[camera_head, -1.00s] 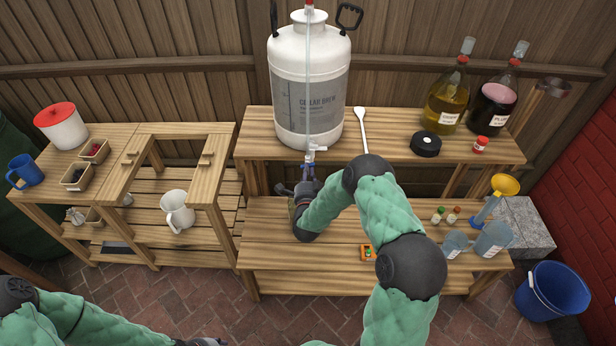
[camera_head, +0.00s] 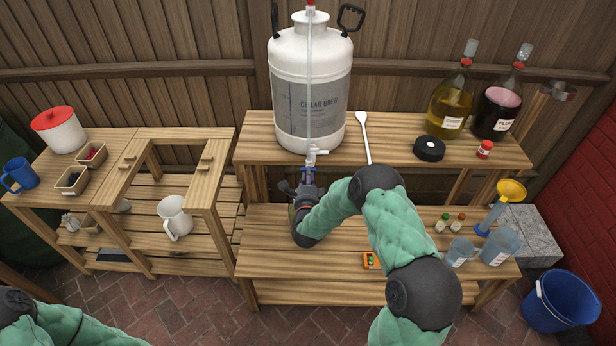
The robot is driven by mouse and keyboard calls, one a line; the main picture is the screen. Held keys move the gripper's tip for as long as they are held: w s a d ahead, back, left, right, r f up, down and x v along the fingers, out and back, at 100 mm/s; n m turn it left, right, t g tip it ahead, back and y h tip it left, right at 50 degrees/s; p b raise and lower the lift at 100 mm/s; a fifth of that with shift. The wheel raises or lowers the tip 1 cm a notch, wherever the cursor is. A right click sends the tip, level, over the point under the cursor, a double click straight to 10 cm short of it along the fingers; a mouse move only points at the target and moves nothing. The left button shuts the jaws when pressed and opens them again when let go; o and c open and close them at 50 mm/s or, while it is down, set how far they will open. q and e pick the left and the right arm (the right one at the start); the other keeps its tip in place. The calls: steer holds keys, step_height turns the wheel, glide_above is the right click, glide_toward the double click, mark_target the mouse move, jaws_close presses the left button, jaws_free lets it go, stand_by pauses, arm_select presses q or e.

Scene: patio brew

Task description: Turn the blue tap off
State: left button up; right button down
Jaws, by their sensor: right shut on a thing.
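A tall white keg (camera_head: 311,85) labelled cellar brew stands on the upper shelf of the bench. A white tap fitting (camera_head: 316,152) shows at its foot. A small blue part (camera_head: 308,169), which looks like the blue tap, shows just below the fitting at the shelf's front edge. My right gripper (camera_head: 307,180) is at this blue part and shut on it. The gripper and arm hide much of the tap, so its exact handle angle cannot be told. My left gripper is out of view; only part of that arm shows at the lower left.
Two large bottles (camera_head: 450,105), a black lid (camera_head: 429,149) and jugs (camera_head: 461,251) are to the right. The lower bench's left part is clear.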

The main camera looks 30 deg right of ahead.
steer(key=c, duration=1.2)
jaws_free()
steer(key=shift+c, duration=0.2)
steer(key=v, duration=1.2)
steer(key=shift+f, duration=0.1)
